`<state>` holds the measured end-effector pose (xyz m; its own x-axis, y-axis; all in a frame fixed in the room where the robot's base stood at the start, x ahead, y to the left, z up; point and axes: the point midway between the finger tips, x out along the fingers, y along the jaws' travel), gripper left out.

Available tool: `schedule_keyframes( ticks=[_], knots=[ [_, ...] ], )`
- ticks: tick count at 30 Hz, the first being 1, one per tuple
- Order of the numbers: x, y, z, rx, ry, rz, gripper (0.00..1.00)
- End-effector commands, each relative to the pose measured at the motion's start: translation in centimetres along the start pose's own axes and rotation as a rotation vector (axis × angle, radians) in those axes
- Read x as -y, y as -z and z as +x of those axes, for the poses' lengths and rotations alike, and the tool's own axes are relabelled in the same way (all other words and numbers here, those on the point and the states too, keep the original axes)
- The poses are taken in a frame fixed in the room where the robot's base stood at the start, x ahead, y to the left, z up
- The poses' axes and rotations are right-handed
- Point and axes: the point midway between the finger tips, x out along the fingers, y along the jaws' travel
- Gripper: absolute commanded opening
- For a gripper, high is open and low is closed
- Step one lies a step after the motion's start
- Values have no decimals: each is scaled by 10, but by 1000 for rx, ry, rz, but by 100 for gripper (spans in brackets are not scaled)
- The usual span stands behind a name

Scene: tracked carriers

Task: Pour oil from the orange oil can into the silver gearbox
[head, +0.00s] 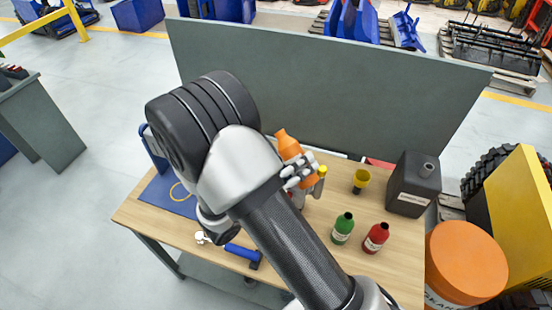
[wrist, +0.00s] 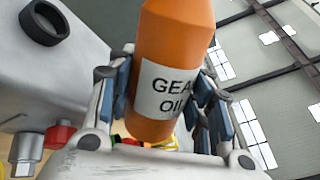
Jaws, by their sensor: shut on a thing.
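The orange oil can (head: 288,146) is in my gripper (head: 302,170), above the table and leaning with its neck to the upper left in the head view. In the wrist view the can (wrist: 175,45) fills the middle, its label reading GEAR OIL, with the fingers closed on both sides; its top is out of frame. A silver-grey housing that looks like the gearbox (wrist: 75,85) stands left of the can in the wrist view, apart from it, with a black ring on it. In the head view my arm hides most of that area. No oil stream shows.
On the wooden table (head: 300,255) stand a green bottle (head: 343,228), a red bottle (head: 375,238), a yellow cup-like thing (head: 361,180) and a dark canister (head: 413,184). A blue-handled tool (head: 242,252) lies in front. A grey panel (head: 330,90) rises behind.

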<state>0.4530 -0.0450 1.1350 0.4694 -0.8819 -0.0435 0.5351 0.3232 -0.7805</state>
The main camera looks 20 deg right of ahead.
Motion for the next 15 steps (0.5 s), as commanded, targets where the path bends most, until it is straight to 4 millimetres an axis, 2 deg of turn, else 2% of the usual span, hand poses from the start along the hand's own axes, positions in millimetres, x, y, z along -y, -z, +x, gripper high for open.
schedule_keyframes(
  ticks=[15],
  knots=[
    [1, 3, 0, -2, 1, -56, 14]
  ],
)
